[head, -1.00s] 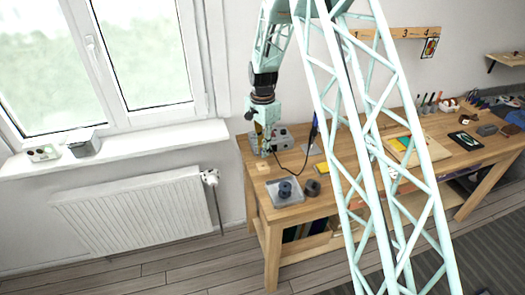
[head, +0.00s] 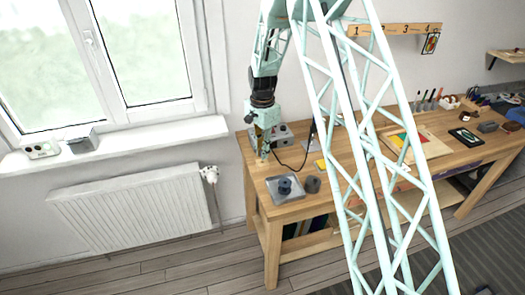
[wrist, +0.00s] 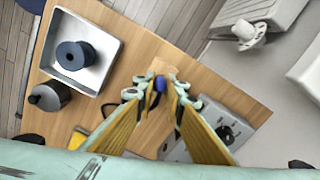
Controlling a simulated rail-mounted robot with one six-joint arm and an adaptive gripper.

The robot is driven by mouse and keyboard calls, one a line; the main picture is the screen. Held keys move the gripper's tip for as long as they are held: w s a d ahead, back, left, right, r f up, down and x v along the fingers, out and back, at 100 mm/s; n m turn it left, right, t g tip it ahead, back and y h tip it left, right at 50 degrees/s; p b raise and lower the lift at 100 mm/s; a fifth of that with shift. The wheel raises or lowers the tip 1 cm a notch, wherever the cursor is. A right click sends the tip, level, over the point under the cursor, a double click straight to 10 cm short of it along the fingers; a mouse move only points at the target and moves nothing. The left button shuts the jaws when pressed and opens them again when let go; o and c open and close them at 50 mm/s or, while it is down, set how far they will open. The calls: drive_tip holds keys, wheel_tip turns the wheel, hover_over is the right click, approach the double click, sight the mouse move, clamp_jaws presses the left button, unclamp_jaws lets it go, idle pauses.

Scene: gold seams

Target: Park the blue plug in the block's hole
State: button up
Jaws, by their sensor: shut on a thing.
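My gripper (wrist: 159,82) points down over the near left end of the wooden workbench; it also shows in the head view (head: 263,155). Its fingers are closed on the blue plug (wrist: 160,85), of which a small rounded blue part shows between the fingertips. A dark cable runs by the fingers in the wrist view. A pale wooden patch, which looks like the block (wrist: 152,72), lies just beyond the fingertips. Its hole is not visible, and I cannot tell whether the plug touches it.
A metal tray (wrist: 103,77) with a dark blue spool (wrist: 75,55) and a dark cylinder (wrist: 48,96) stand to the left in the wrist view. A grey device with a knob (wrist: 226,133) is close on the right. A radiator (head: 135,208) stands left of the bench (head: 290,214).

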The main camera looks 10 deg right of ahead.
drive_tip(key=shift+f, duration=0.45)
drive_tip(key=shift+f+b, duration=1.1)
drive_tip(key=shift+f, duration=0.05)
idle(4.6)
drive_tip(key=o, duration=0.8)
drive_tip(key=shift+o, duration=0.6)
drive_tip(key=o, duration=0.4)
drive_tip(key=shift+r, duration=0.15)
